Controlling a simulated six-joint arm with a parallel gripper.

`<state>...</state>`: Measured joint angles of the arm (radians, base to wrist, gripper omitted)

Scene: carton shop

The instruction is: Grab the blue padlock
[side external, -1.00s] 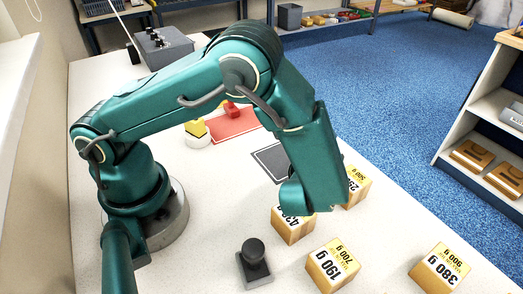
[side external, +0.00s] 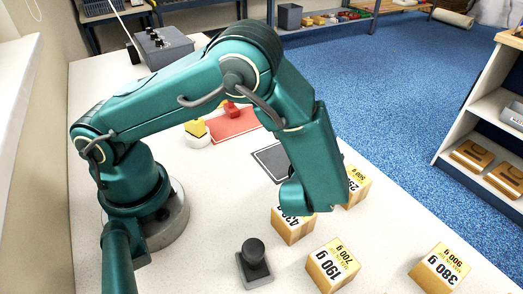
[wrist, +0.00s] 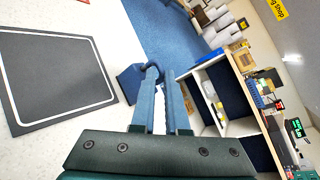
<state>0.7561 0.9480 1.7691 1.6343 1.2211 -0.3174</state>
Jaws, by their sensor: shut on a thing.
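The blue padlock (wrist: 129,84) shows in the wrist view just beyond and to the left of my fingertips, with its dark blue body partly hidden by a finger. My gripper (wrist: 161,78) is shut on it, with the two fingers close together around its upper part. In the side external view the forearm hides both the gripper and the padlock. I cannot tell whether the padlock touches the table.
Several labelled cartons stand near the arm, including the 190 g carton (side external: 332,265) and the 380 g carton (side external: 440,267). A black stamp (side external: 254,262) stands left of them. A dark mat (wrist: 55,80) and a red mat (side external: 233,124) lie on the white table.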

